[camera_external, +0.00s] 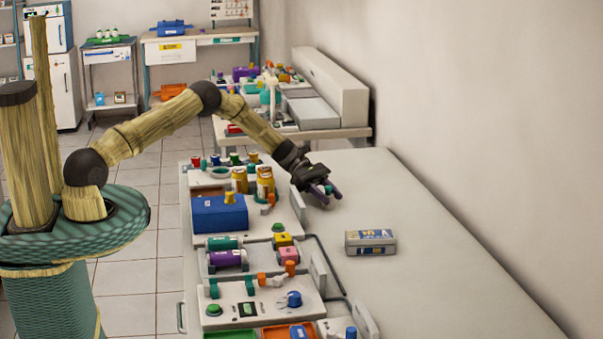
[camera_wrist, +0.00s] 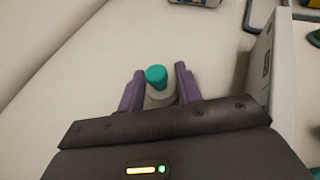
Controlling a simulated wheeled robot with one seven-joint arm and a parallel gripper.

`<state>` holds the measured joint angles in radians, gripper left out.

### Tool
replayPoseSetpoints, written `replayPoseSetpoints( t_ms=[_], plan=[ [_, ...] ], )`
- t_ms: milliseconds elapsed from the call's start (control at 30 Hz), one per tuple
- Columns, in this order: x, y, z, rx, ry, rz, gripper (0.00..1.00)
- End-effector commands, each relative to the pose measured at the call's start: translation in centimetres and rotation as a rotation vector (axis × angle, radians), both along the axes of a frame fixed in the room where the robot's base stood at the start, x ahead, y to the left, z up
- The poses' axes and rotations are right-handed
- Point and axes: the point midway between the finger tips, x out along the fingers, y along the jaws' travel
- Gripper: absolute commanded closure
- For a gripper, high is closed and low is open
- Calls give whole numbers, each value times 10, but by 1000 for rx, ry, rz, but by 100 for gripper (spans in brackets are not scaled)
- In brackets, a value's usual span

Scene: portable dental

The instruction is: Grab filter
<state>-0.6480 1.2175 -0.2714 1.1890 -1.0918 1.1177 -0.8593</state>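My gripper (camera_external: 327,194) is over the bare table top to the right of the equipment, pointing down. In the wrist view, a small upright piece with a teal cap and a pale body (camera_wrist: 157,77) stands between the purple fingers of my gripper (camera_wrist: 158,80). It may be the filter, but I see no label. The fingers are spread on either side of it, and the cap does not touch them. The lower body is partly hidden by the gripper housing. In the external view, the gripper mostly hides this piece.
A grey and blue box (camera_external: 370,242) lies on the table (camera_external: 440,290), nearer the camera. To the left stand equipment panels with a blue case (camera_external: 219,214), yellow bottles (camera_external: 265,182) and knobs. A pale raised panel (camera_wrist: 286,75) rises at right in the wrist view.

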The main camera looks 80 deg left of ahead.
Motion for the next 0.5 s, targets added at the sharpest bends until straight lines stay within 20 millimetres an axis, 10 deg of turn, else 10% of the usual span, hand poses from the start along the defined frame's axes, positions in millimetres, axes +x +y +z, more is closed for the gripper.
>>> replayPoseSetpoints(
  t_ms=[133, 500],
  plan=[
    [0, 0, 0, 0, 0, 0, 91],
    [0, 0, 5, 1, -2, 0, 91]
  ],
)
